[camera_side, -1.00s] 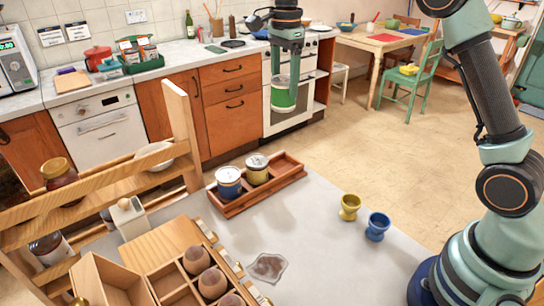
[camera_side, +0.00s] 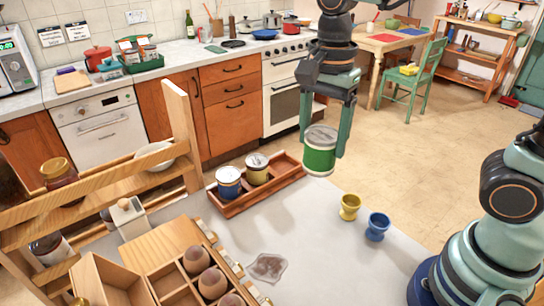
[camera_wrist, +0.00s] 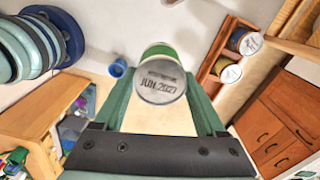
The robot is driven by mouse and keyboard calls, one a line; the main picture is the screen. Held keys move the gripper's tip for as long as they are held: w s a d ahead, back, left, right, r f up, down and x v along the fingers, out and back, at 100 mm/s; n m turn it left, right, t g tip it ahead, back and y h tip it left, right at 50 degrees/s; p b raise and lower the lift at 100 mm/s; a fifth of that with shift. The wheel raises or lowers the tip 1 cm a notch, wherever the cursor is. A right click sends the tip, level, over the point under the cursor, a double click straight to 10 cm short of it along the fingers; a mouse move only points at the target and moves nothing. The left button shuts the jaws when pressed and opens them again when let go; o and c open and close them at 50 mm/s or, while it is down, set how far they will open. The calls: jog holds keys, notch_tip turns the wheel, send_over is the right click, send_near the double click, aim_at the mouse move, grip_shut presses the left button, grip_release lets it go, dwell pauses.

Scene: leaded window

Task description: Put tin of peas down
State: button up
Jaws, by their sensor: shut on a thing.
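The tin of peas (camera_side: 319,158) is green with a pale band and a metal lid, upright and held in the air. My gripper (camera_side: 324,142) is shut on it, one finger at each side. In the wrist view the tin (camera_wrist: 161,76) shows its lid, stamped with "JUN 2027", between my gripper's fingers (camera_wrist: 161,95). A wooden tray (camera_side: 283,178) lies on the grey table to the tin's left, holding a blue tin (camera_side: 229,184) and a yellow tin (camera_side: 257,171) side by side. The tray's right end looks empty.
A yellow egg cup (camera_side: 349,207) and a blue egg cup (camera_side: 377,226) stand on the table (camera_side: 320,260) to the right. A wooden rack (camera_side: 120,178) rises at the left. A wooden box with brown eggs is at the front. A clear, flat patch lies near the table's middle.

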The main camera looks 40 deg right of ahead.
notch_tip(320, 180, down, 20)
jog(key=shift+r, duration=0.1)
dwell(0.5)
jog(key=o, duration=1.6)
jog(key=shift+s, duration=0.1)
